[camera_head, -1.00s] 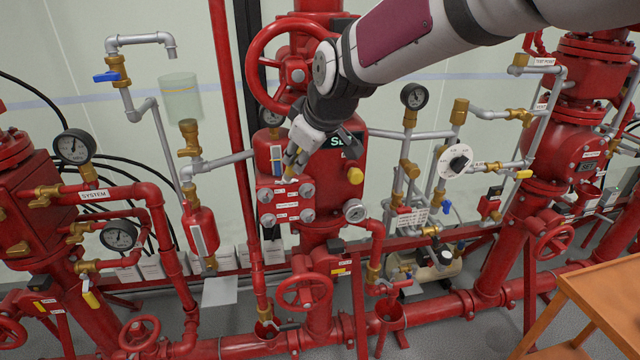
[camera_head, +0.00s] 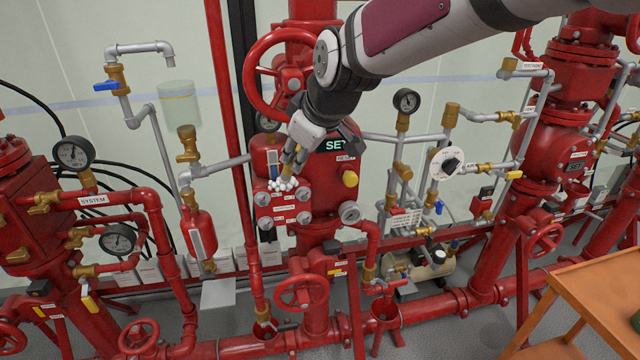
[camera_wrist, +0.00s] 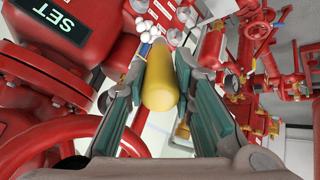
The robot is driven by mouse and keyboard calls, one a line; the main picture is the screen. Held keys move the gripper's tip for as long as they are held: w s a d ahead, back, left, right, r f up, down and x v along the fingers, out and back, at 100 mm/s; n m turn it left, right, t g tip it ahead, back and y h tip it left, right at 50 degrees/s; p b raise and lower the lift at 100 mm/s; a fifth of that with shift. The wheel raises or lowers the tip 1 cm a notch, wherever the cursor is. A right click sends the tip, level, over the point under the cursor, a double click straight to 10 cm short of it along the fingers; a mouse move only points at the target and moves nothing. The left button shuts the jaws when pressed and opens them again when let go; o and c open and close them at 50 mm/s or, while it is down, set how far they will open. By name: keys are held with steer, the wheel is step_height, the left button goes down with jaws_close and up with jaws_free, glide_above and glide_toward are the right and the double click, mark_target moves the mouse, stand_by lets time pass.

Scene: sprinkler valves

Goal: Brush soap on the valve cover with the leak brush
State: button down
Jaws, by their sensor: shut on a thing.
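My gripper (camera_head: 292,155) is shut on the leak brush. The brush's yellow handle (camera_wrist: 160,84) shows between the fingers in the wrist view and points away toward the cover. The red valve cover (camera_head: 283,206), with round grey bolt heads and small white labels, is on the front of the central red valve. White soap blobs (camera_head: 283,184) lie along the cover's upper part, just below the gripper. They also show in the wrist view (camera_wrist: 146,24) at the brush's far end. The bristles are hard to make out, so exact contact cannot be told.
A red handwheel (camera_head: 284,68) and a "SET" display (camera_head: 335,145) are close to my gripper. A vertical red pipe (camera_head: 232,130) stands left. An orange table (camera_head: 600,290) is at lower right.

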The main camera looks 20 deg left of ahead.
steer(key=s+p+v, duration=0.2)
steer(key=p+v, duration=0.1)
steer(key=v, duration=0.6)
steer(key=shift+s+a, duration=0.2)
steer(key=shift+a, duration=0.05)
stand_by(0.3)
steer(key=w+d+f+m+t+h, duration=0.1)
steer(key=w+d+f+m, duration=0.1)
steer(key=w+d+f, duration=0.45)
steer(key=w+d+f+m+t+h, duration=0.15)
steer(key=w+d+f, duration=0.25)
steer(key=d+f, duration=0.45)
steer(key=d+f+m+h, duration=0.1)
steer(key=d+f+m, duration=0.2)
steer(key=d+f, duration=0.4)
steer(key=d+f+m+h, duration=0.2)
steer(key=d+f, duration=0.6)
steer(key=d, duration=0.7)
steer(key=shift+d+m, duration=0.3)
steer(key=shift+m, duration=0.25)
